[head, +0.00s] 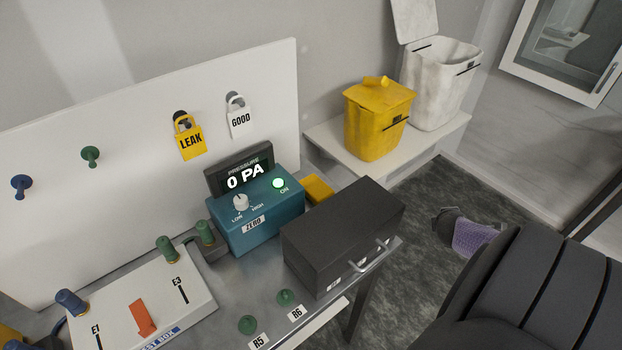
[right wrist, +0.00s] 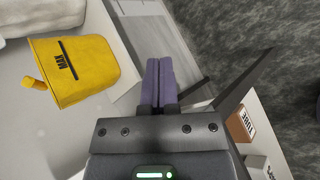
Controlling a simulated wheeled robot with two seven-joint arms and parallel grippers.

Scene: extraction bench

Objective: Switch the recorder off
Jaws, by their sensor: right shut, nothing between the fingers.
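The recorder is most likely the teal unit (head: 255,222) on the bench, the only device here with a lit readout. Its dark display (head: 243,177) reads "PRESSURE 0 PA". A green button (head: 278,183) marked ON glows on its top. A white knob (head: 240,202) sits between LOW and HIGH, above a ZERO label. My right gripper (right wrist: 158,65) is shut and empty, its purple fingers together. In the head view its purple part (head: 475,238) shows over the floor, right of the bench and well apart from the teal unit. My left gripper is not in view.
A black drawer box (head: 340,235) stands between the teal unit and my right gripper. A yellow bin (head: 377,125) and white bin (head: 440,80) stand on a shelf behind. LEAK (head: 190,142) and GOOD (head: 239,120) tags hang on the white board. A test box (head: 140,300) lies front left.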

